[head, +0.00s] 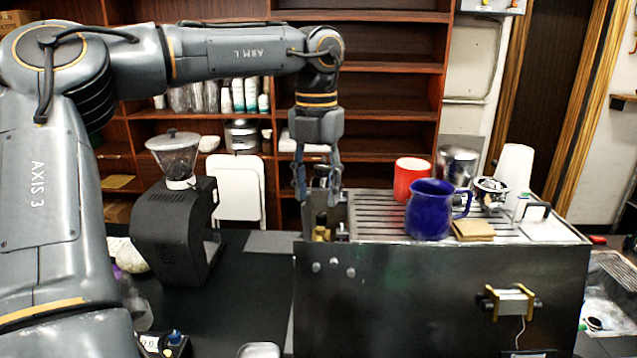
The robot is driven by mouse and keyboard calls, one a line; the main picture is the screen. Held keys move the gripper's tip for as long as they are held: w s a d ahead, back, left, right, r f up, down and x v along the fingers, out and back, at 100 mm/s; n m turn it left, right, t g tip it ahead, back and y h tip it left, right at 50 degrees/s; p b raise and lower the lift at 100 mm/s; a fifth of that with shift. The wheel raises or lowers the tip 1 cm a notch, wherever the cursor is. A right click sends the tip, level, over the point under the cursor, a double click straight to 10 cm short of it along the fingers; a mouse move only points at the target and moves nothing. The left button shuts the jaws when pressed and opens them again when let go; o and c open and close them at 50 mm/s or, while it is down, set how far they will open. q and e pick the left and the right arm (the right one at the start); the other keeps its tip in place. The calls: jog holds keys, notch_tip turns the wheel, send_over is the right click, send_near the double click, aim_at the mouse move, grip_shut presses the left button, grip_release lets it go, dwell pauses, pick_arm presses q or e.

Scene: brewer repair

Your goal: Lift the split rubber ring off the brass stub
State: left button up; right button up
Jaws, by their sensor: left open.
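My left gripper (318,196) points straight down, open, at the left end of the brewer (440,285). Its two fingers stand on either side of a dark and metallic upright part at that end, which they partly hide. Small brass-coloured fittings (321,234) show low in the recess below the fingertips. I cannot tell which of them is the brass stub. The split rubber ring cannot be made out; the fingers and the shadow cover that spot. My right gripper is not in view.
On the brewer's slatted top stand a blue pitcher (430,210), a red cup (410,177), a folded brown cloth (473,230) and a portafilter (490,190). A black grinder (170,225) stands to the left. The dark counter (252,300) between them is mostly clear.

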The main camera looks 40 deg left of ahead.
pick_arm(q)
notch_tip(320, 180, down, 12)
jog(key=p, duration=0.4)
jog(key=shift+s, duration=0.15)
jog(key=shift+d+f, duration=0.1)
jog(key=shift+f, duration=0.65)
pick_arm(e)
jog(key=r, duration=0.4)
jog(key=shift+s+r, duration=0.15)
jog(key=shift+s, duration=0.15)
pick_arm(q)
grip_shut()
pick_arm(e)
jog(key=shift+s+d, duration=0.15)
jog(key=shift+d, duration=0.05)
